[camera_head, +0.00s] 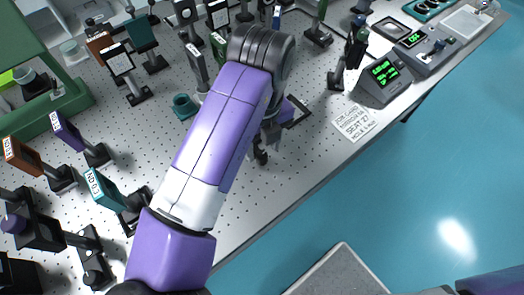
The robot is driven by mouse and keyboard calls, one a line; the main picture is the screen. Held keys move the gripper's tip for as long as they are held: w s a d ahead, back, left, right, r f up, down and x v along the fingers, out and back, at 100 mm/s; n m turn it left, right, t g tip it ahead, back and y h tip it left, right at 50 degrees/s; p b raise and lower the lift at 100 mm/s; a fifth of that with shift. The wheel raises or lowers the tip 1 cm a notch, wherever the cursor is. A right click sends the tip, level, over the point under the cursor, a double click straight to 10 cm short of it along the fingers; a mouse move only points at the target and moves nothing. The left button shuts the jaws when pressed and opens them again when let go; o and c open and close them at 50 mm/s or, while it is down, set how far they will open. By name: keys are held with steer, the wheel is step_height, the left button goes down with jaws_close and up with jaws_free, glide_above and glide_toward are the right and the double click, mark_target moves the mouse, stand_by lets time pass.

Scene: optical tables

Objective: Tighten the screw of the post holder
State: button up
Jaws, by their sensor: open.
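My purple and white arm reaches from the bottom over the optical table (245,208). My gripper (261,153) is at its far end, small and partly hidden by the arm, low over the perforated top. It is open, and I see nothing held in it. Several post-mounted parts stand on the table, including a white-faced plate on a post (122,68) and a teal labelled plate (101,188). I cannot tell which post holder is the task's one. Its screw is too small to make out or is hidden behind my arm.
A dark instrument with green digits (382,78) and a grey controller (424,50) stand at the right. A paper label (355,122) lies near the front edge. A green frame (62,112) is at the left.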

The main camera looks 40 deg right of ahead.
mark_target(262, 154)
steer(key=shift+f, duration=1.8)
jaws_close()
